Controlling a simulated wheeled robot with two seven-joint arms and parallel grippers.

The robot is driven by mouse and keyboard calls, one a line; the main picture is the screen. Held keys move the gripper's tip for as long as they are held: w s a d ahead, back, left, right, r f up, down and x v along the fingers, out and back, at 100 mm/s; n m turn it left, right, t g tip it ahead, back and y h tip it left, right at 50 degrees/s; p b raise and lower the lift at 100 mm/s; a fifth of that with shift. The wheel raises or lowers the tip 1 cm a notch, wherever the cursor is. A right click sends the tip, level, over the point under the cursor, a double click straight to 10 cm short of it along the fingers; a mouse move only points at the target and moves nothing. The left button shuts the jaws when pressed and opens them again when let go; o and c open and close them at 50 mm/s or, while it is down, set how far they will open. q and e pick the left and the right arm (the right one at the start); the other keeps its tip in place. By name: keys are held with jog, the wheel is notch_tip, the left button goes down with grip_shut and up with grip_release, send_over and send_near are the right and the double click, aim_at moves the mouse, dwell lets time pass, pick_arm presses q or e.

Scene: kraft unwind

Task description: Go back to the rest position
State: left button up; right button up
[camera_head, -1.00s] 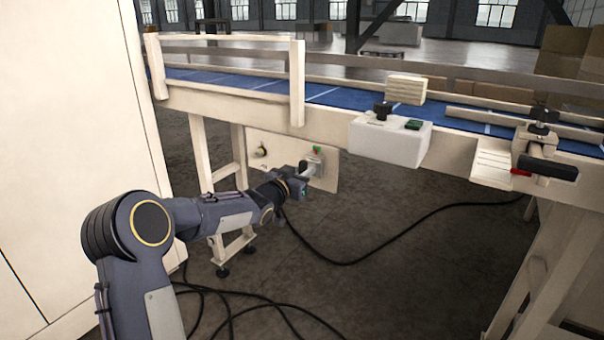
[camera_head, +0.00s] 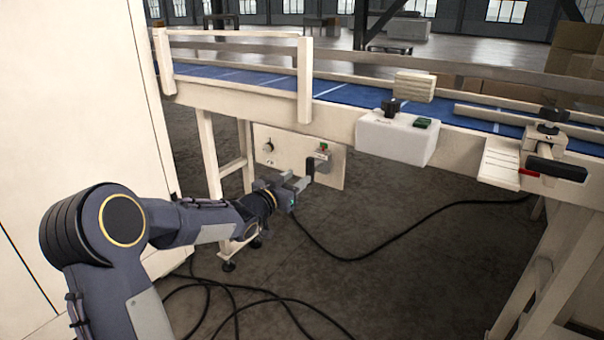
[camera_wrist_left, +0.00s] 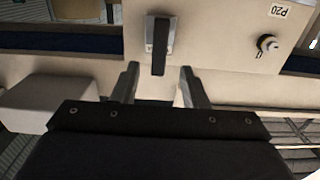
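My left gripper (camera_head: 303,182) is just in front of the cream panel (camera_head: 336,178) under the conveyor. In the left wrist view its two fingers (camera_wrist_left: 160,78) stand apart with nothing gripped. A black lever (camera_head: 320,171) on a metal plate sticks out from the panel, and it also shows in the left wrist view (camera_wrist_left: 160,48). The lever's near end lies between the fingertips in that picture, with visible gaps on both sides. A red and green mark (camera_head: 323,147) sits above the lever. My right gripper is not in view.
A round knob (camera_head: 269,147) is on the panel's left part. The conveyor (camera_head: 345,93) runs above, with a white control box (camera_head: 396,138) and a clamp (camera_head: 543,150) on its side. Black cables (camera_head: 400,235) lie on the floor. A tall cream cabinet (camera_head: 75,110) stands close at left.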

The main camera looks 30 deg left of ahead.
pick_arm(q)
jog(key=shift+s, duration=0.25)
dwell(0.3)
jog(key=s+d+f+n+g+h, duration=0.1)
jog(key=s+d+f+g, duration=0.4)
jog(key=s, duration=0.8)
jog(key=s+d+f+n+g+h+p, duration=0.1)
jog(key=s+d+g, duration=0.2)
jog(key=s+d, duration=0.65)
jog(key=s+d+f+g+h, duration=0.15)
jog(key=s+d+g, duration=0.25)
jog(key=s, duration=1.1)
notch_tip(320, 180, up, 21)
jog(key=p, duration=2.1)
jog(key=shift+a+f+y+p, duration=0.15)
jog(key=shift+a+y+p, duration=0.15)
jog(key=shift+y, duration=0.15)
jog(key=shift+n, duration=0.3)
